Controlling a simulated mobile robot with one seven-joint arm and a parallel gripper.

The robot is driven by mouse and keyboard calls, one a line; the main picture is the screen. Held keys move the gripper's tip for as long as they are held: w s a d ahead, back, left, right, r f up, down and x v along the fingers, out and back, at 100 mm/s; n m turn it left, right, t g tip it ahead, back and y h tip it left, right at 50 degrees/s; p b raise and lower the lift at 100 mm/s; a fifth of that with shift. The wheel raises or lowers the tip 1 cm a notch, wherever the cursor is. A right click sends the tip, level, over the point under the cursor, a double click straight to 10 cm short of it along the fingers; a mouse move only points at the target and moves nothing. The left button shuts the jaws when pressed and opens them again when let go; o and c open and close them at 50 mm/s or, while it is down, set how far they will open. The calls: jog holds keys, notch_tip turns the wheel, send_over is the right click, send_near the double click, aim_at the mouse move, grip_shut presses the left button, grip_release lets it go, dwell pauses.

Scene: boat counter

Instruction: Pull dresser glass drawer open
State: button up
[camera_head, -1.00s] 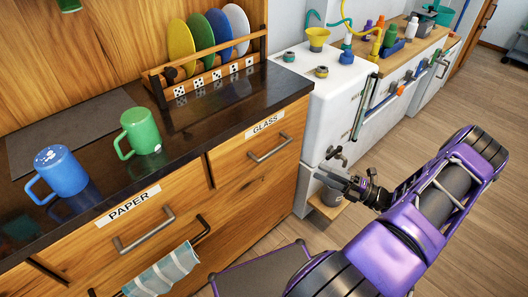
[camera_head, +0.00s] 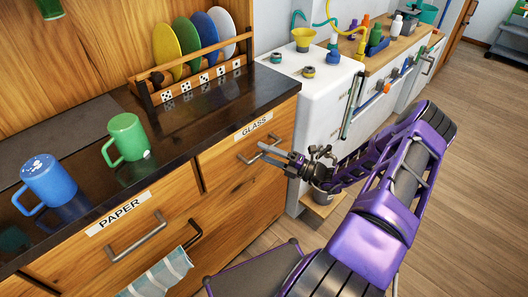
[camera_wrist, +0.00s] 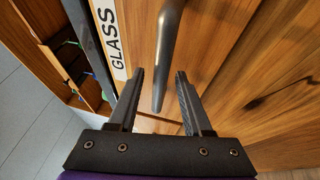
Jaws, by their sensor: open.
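The glass drawer (camera_head: 232,165) is a wooden drawer front with a white GLASS label (camera_head: 253,126) and a grey bar handle (camera_head: 262,149). It looks shut, flush with the dresser. My gripper (camera_head: 262,153) is open, at the handle in the head view. In the wrist view, the handle (camera_wrist: 168,55) runs lengthwise, its near end between the two open fingertips (camera_wrist: 160,76). The fingers are apart from the bar on both sides. The GLASS label (camera_wrist: 113,45) lies left of the fingers.
On the dark counter stand a blue mug (camera_head: 50,183), a green mug (camera_head: 125,138) and a plate rack (camera_head: 200,82). A white appliance (camera_head: 320,95) stands right of the dresser.

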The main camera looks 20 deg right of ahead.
jog(key=shift+w+a, duration=0.15)
jog(key=shift+c, duration=0.2)
grip_shut()
dwell(1.2)
